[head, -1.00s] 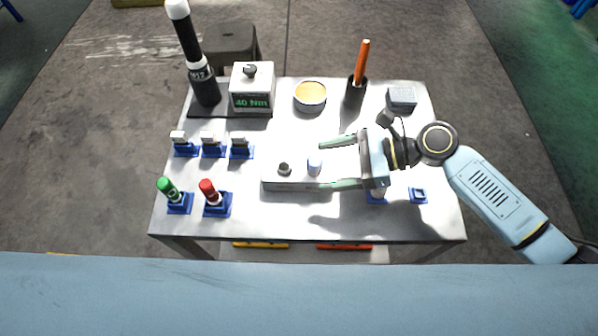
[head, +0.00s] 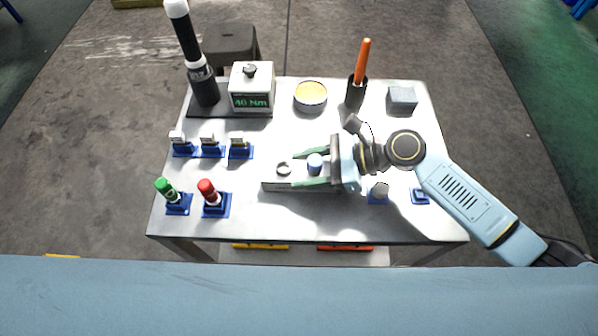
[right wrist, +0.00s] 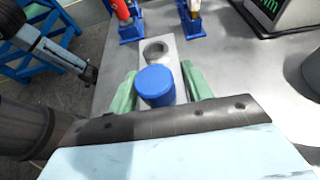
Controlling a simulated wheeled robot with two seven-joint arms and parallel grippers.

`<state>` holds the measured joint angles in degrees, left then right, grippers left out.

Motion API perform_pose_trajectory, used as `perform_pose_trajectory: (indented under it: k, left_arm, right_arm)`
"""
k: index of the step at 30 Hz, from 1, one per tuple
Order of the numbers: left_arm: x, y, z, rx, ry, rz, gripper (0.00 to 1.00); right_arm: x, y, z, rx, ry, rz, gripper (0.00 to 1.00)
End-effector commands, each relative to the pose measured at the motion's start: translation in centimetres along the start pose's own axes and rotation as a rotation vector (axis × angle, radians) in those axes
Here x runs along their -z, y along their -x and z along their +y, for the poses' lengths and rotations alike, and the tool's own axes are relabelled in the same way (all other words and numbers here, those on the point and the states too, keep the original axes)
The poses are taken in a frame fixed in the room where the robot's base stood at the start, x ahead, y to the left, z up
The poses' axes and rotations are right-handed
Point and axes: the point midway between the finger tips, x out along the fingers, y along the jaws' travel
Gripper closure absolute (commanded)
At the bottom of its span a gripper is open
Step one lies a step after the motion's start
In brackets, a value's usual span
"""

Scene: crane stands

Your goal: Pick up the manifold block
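The manifold block (head: 275,185) is a long grey block lying flat on the table, with a round port (right wrist: 155,52) at its far end. A blue-capped fitting (right wrist: 155,86) stands up on it. My right gripper (head: 314,166) is open, its green fingers (right wrist: 122,100) on either side of the block and the blue cap. The right wrist view shows the block between the fingers; I cannot tell whether either finger touches it. A dark-ended grey arm part (right wrist: 70,62), probably my left arm, shows at that view's upper left; its fingers are unclear.
Green (head: 172,196) and red (head: 210,195) pieces stand in blue holders at the left front. Several blue holders (head: 240,150) stand behind them.

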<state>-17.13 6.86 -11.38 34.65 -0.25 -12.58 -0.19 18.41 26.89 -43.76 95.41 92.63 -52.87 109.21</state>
Motion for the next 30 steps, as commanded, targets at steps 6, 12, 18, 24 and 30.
perform_pose_trajectory:
  k: [6,12,18,24,30]
  left_arm:
    - [0.3,0.0,0.0,0.0,0.0,0.006,0.25]
    - [0.8,0.0,0.1,-0.001,0.001,0.014,0.25]
    - [1.0,0.1,0.4,-0.005,0.003,0.017,0.25]
    - [1.1,1.0,0.7,-0.009,0.006,0.018,0.25]
    - [1.4,2.3,1.4,-0.019,0.013,0.02,0.25]
  right_arm:
    - [0.0,0.0,0.0,0.0,0.0,0.0,0.89]
    - [-0.3,0.1,-0.1,0.002,0.003,-0.006,1.0]
    - [-0.5,0.1,-0.1,0.002,0.003,-0.006,1.0]
    - [-2.6,1.0,-0.1,0.003,0.006,-0.007,1.0]
    - [-6.1,2.5,-0.1,0.002,0.008,-0.007,1.0]
